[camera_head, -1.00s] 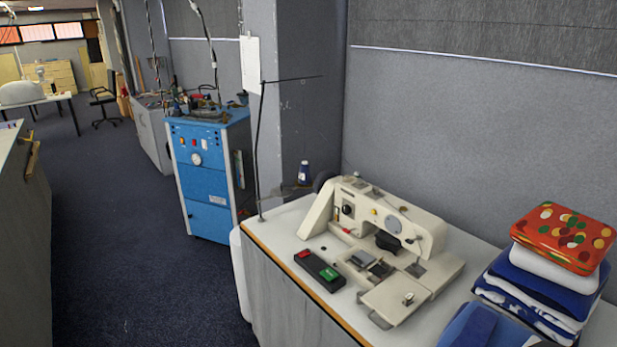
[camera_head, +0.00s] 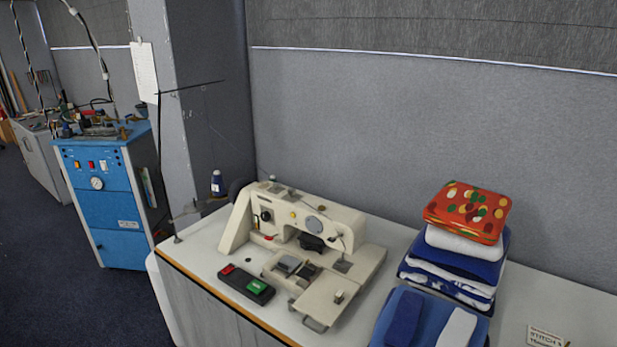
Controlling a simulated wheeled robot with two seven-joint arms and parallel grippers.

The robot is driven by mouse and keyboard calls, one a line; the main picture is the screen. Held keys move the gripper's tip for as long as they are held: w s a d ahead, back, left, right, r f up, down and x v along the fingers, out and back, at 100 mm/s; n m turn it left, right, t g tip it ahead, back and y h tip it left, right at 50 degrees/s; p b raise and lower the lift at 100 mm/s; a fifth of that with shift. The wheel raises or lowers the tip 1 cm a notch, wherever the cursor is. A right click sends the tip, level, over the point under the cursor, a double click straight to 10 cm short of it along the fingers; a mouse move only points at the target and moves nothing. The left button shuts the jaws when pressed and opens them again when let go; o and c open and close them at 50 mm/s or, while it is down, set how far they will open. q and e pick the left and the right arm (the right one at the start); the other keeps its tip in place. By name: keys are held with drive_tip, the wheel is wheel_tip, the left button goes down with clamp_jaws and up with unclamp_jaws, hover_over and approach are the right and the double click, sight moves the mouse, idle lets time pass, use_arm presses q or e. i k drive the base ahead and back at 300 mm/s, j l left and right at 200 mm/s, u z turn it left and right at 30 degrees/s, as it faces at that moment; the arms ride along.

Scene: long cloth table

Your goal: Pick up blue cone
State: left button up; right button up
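A small dark blue cone (camera_head: 217,184) of thread with a pale label stands upright at the back left corner of the table (camera_head: 205,240), behind and to the left of the sewing machine. It is on or beside a thin thread stand; its base is too small to make out clearly. Neither of my grippers shows in this view.
A cream sewing machine (camera_head: 310,222) sits mid-table, with a black control box (camera_head: 246,286) in front. Folded cloths (camera_head: 455,255) are stacked to the right. A thin upright pole (camera_head: 162,170) stands left of the cone. A blue cabinet (camera_head: 105,200) stands beyond, and a grey wall behind.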

sight(219, 188)
drive_tip(key=i+j+z, duration=0.15)
drive_tip(key=j+z, duration=0.25)
drive_tip(key=j, duration=0.2)
drive_tip(key=i+j+z, duration=0.1)
drive_tip(key=j+z, duration=0.3)
drive_tip(key=j, duration=0.2)
drive_tip(key=j+z, duration=0.4)
drive_tip(key=j, duration=0.25)
drive_tip(key=k+j+z, duration=0.1)
drive_tip(key=j+z, duration=0.35)
drive_tip(key=j, duration=0.2)
